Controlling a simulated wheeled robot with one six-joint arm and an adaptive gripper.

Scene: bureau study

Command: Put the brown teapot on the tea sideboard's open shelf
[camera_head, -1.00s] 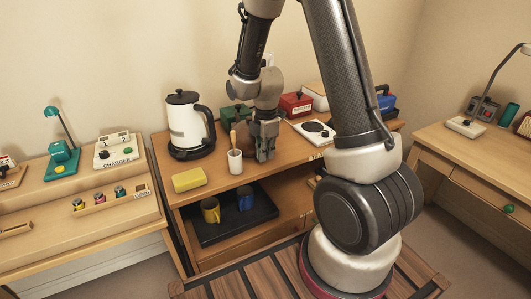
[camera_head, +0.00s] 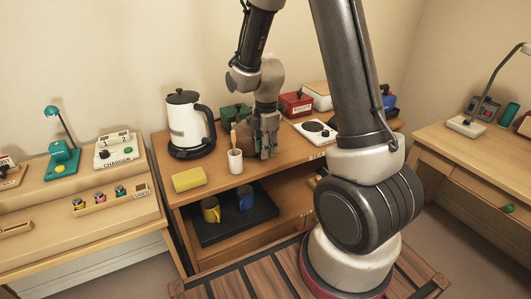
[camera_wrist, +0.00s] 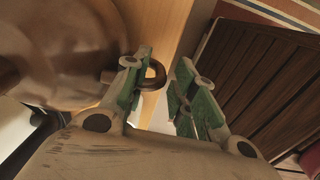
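The brown teapot (camera_wrist: 65,50) fills the upper left of the wrist view, close to my gripper (camera_wrist: 160,88). Its looped handle (camera_wrist: 155,74) reaches into the gap between my green-padded fingers, which stand apart. In the head view, my gripper (camera_head: 268,152) points down over the sideboard top and hides most of the teapot (camera_head: 244,136). The tea sideboard (camera_head: 222,179) has an open shelf (camera_head: 285,207) below its top.
A dark tray (camera_head: 225,231) with a yellow mug (camera_head: 211,210) and a blue mug (camera_head: 245,198) takes up the shelf's left part. A kettle (camera_head: 188,125), white cup (camera_head: 235,161), yellow sponge (camera_head: 189,179) and white hotplate (camera_head: 315,132) stand on top.

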